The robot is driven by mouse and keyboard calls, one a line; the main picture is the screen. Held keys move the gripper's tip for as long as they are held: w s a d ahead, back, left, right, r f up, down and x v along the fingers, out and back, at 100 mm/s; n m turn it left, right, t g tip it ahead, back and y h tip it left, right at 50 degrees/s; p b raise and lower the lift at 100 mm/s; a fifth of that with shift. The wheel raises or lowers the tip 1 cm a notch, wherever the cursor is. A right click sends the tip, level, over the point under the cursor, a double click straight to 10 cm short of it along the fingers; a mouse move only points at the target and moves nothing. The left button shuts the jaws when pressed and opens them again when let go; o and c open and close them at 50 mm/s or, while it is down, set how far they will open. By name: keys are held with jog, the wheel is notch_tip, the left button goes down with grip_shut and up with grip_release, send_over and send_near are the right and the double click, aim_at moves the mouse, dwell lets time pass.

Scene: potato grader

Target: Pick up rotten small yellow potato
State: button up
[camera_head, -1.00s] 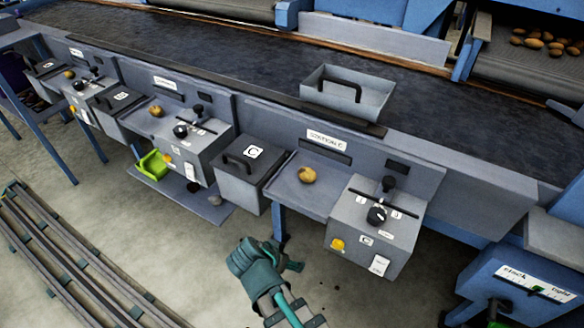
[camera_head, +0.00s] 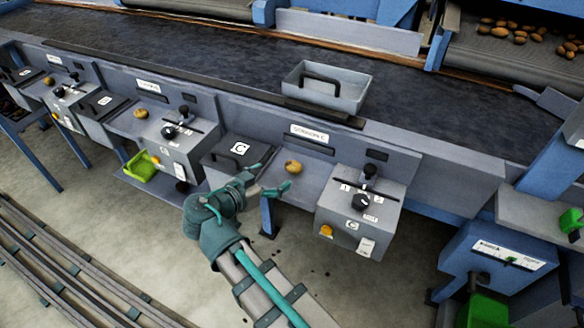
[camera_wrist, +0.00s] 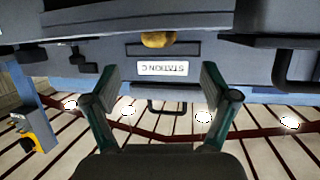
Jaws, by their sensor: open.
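A small yellow potato (camera_head: 293,167) lies on the station C shelf, just right of the black lid marked C; I cannot tell any rot on it. In the wrist view, which looks upside down, the potato (camera_wrist: 157,40) sits at the top centre, partly cut off by a grey edge. My gripper (camera_head: 270,182) is beside the shelf front, just left of the potato and apart from it. In the wrist view its two fingers (camera_wrist: 162,84) are spread wide with nothing between them.
The station C control box (camera_head: 361,212) with knobs stands right of the potato. A lidded bin marked C (camera_head: 237,150) is left of it. A grey tray with a handle (camera_head: 326,88) sits above by the dark belt. Other potatoes lie at stations further left (camera_head: 141,113).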

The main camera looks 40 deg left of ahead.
aim_at(290, 168)
jog(key=p+x, duration=0.1)
jog(key=x, duration=0.9)
jog(key=shift+d+f, duration=0.1)
jog(key=c, duration=1.2)
